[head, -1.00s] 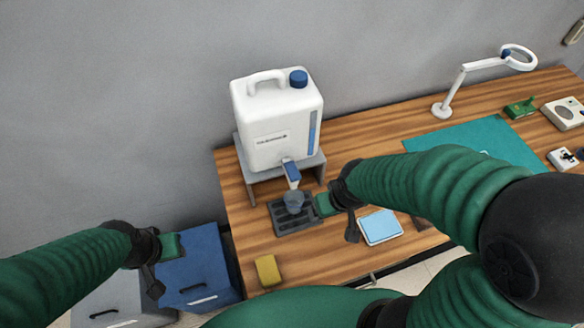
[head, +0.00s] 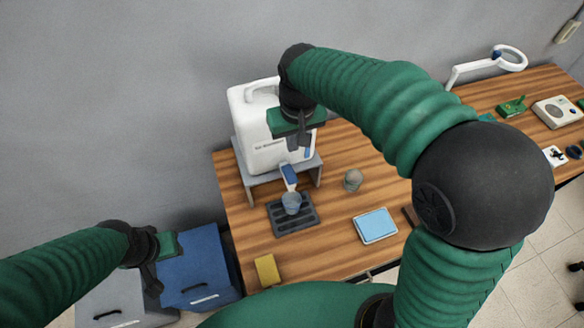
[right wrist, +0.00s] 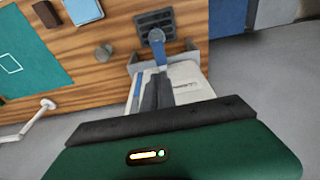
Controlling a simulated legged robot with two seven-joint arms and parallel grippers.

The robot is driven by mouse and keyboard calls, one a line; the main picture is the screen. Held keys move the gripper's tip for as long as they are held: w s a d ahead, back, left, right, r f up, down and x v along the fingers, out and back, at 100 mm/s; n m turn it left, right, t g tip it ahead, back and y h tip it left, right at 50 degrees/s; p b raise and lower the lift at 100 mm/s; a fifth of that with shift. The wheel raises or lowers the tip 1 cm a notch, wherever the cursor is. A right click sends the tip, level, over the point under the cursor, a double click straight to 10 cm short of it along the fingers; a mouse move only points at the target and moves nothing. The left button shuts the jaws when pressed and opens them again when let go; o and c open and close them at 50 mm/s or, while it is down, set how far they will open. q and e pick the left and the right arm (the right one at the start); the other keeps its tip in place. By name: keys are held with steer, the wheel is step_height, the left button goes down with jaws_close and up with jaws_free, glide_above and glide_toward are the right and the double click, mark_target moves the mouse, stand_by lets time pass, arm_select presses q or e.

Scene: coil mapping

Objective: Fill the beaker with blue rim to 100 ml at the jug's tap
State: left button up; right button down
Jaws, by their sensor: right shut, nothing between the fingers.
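The white jug (head: 238,105) stands on a grey stand (head: 252,178). Its tap with a blue lever (head: 289,176) hangs over a dark drip tray (head: 298,222). A bluish beaker (head: 292,204) stands upright on the tray under the tap; it also shows in the right wrist view (right wrist: 157,37). Its fill level is too small to read. My right gripper (head: 300,147) is shut and empty, in front of the jug above the tap; its fingers point at the tap in the right wrist view (right wrist: 158,88). My left gripper (head: 160,270) hangs at the left, over the bins.
A second, greyish beaker (head: 353,180) stands right of the tray. A light blue pad (head: 376,226) and a yellow block (head: 267,270) lie near the front edge. Blue (head: 195,260) and grey bins stand left of the table. A magnifier lamp (head: 480,68) stands at the back right.

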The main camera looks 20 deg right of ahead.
stand_by(0.3)
steer(key=p, duration=0.4)
glide_toward(292, 177)
steer(key=f, duration=0.2)
steer(key=w+f, duration=0.1)
steer(key=f, duration=0.2)
steer(key=shift+w+f, duration=0.1)
steer(key=shift+w, duration=0.05)
steer(key=shift+f, duration=0.4)
